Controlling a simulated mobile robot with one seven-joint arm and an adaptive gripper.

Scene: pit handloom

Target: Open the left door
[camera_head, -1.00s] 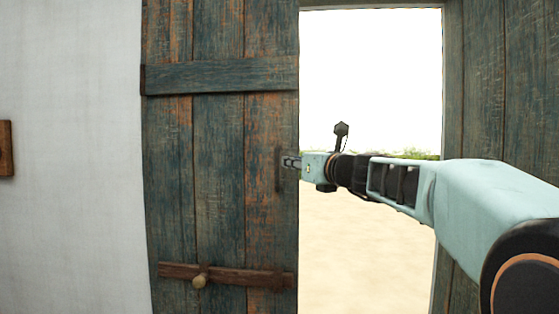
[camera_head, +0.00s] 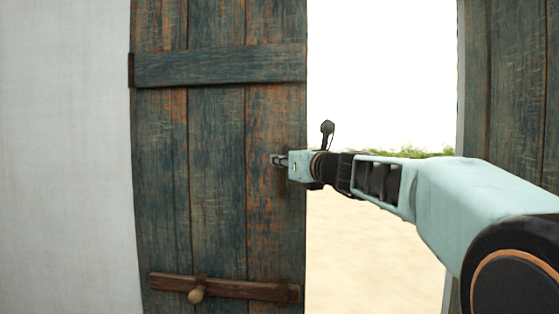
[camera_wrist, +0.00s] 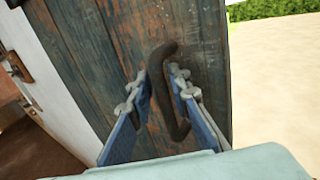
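The left door (camera_head: 217,130) is made of weathered blue-green planks with orange wear. Its dark upright handle (camera_wrist: 161,75) is near its free edge; in the head view most of it is hidden behind my gripper. My gripper (camera_head: 278,160) is at the handle. In the wrist view my gripper (camera_wrist: 160,87) has its two fingers apart, one on each side of the handle. The right finger is close to the handle, with a wider gap on the left; I cannot tell if either touches it.
A wooden bar with a round knob (camera_head: 196,296) crosses the door low down. A white wall (camera_head: 65,150) is at the left. Right of the door is a bright opening onto sandy ground (camera_head: 370,240). Blue-green planks (camera_head: 510,90) stand at the right.

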